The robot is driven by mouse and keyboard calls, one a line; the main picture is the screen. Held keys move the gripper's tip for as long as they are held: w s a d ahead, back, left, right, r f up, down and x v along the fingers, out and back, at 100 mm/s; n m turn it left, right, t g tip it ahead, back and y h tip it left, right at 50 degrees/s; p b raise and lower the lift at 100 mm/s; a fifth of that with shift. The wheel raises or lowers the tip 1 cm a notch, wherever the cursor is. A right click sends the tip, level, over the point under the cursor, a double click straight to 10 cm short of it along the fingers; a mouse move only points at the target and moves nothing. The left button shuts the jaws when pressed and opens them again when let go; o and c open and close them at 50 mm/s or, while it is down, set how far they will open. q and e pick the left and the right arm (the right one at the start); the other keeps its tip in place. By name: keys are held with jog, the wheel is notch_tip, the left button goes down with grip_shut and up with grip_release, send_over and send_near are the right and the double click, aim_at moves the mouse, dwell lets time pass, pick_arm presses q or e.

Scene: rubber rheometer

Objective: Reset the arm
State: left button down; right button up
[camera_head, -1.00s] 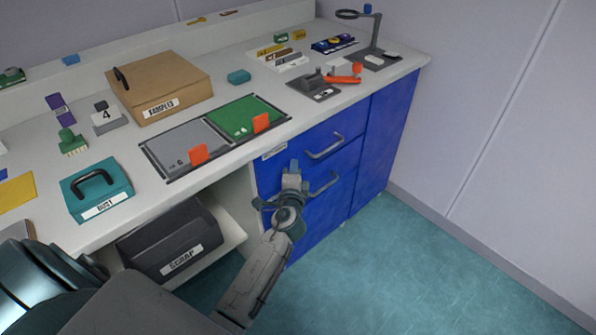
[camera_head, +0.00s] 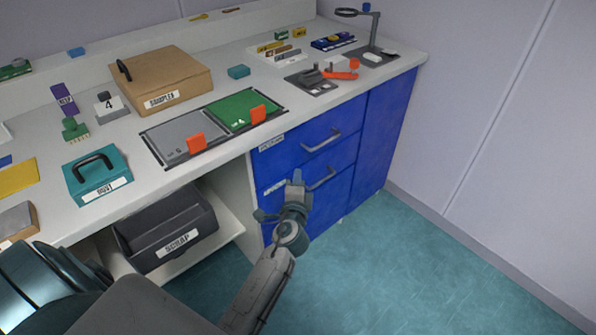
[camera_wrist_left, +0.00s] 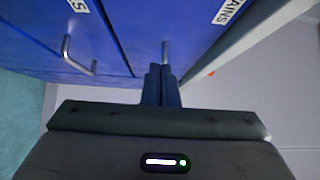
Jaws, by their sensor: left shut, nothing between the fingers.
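My left gripper (camera_head: 296,186) is in front of the blue drawers (camera_head: 300,150), below the counter edge. Its fingers are shut with nothing between them. In the left wrist view the closed fingers (camera_wrist_left: 162,84) point at the blue drawer fronts (camera_wrist_left: 125,35). One drawer handle (camera_wrist_left: 166,52) shows just beyond the fingertips, and I cannot tell whether they touch it. Another handle (camera_wrist_left: 78,55) is off to the left in that view. The drawers look closed. My right gripper is in neither view.
The white counter (camera_head: 225,165) holds a teal box (camera_head: 98,180), a cardboard box (camera_head: 165,82), a grey pad (camera_head: 182,138) and a green pad (camera_head: 240,110). A dark scrap bin (camera_head: 165,230) sits on the shelf beneath. The floor (camera_head: 400,260) at right is clear.

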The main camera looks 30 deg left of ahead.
pick_arm(q)
jog(key=v, duration=0.6)
jog(key=shift+b, duration=0.3)
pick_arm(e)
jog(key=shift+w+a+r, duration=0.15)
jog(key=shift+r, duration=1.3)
